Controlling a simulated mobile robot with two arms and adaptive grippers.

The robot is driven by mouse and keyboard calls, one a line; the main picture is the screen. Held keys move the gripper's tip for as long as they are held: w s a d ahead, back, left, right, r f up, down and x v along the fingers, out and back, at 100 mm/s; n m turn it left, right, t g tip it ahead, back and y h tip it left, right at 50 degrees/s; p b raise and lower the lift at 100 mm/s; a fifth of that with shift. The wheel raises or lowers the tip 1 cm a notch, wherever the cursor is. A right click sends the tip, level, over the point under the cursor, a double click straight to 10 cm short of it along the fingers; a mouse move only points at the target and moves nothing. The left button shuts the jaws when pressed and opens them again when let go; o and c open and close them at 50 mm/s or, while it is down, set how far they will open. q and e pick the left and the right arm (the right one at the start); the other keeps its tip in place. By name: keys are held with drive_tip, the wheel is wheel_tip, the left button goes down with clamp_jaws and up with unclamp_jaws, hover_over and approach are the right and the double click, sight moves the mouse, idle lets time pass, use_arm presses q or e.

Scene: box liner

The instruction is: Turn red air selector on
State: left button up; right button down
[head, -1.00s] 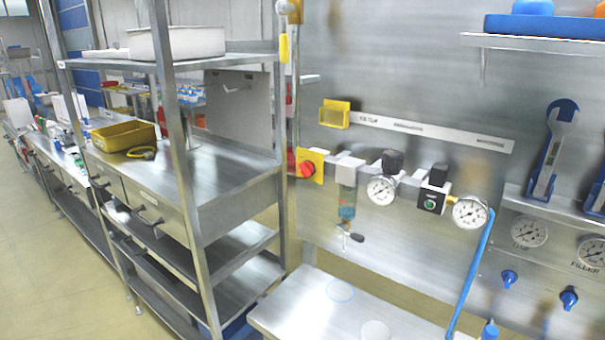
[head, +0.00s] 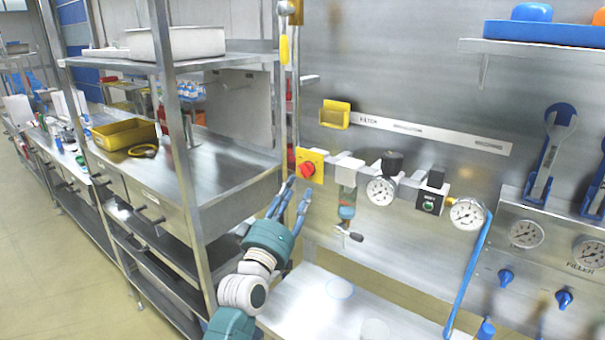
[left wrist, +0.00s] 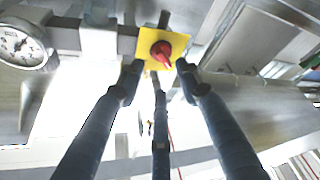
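The red air selector (head: 307,169) is a red knob on a yellow square plate (head: 318,158) at the left end of the air line on the steel wall. My left gripper (head: 294,190) is just below and left of the knob in the head view, with its blue fingers spread open and empty. In the left wrist view the red knob (left wrist: 162,52) and its yellow plate show between the spread fingertips (left wrist: 160,72), apparently beyond them. I cannot tell whether any fingertip touches the plate. My right gripper is not in view.
Right of the selector, gauges (head: 381,190) and a black regulator (head: 431,199) stick out from the wall. A steel shelf rack (head: 190,215) stands close left of my arm. A steel bench top (head: 320,305) lies below. A yellow bin (head: 124,134) sits on the rack.

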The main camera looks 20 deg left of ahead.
sight(305, 174)
use_arm(q)
drive_tip(key=p+x, duration=0.1)
drive_tip(key=x, duration=0.5)
drive_tip(key=shift+w, duration=0.2)
drive_tip(key=shift+f, duration=0.1)
clamp_jaws()
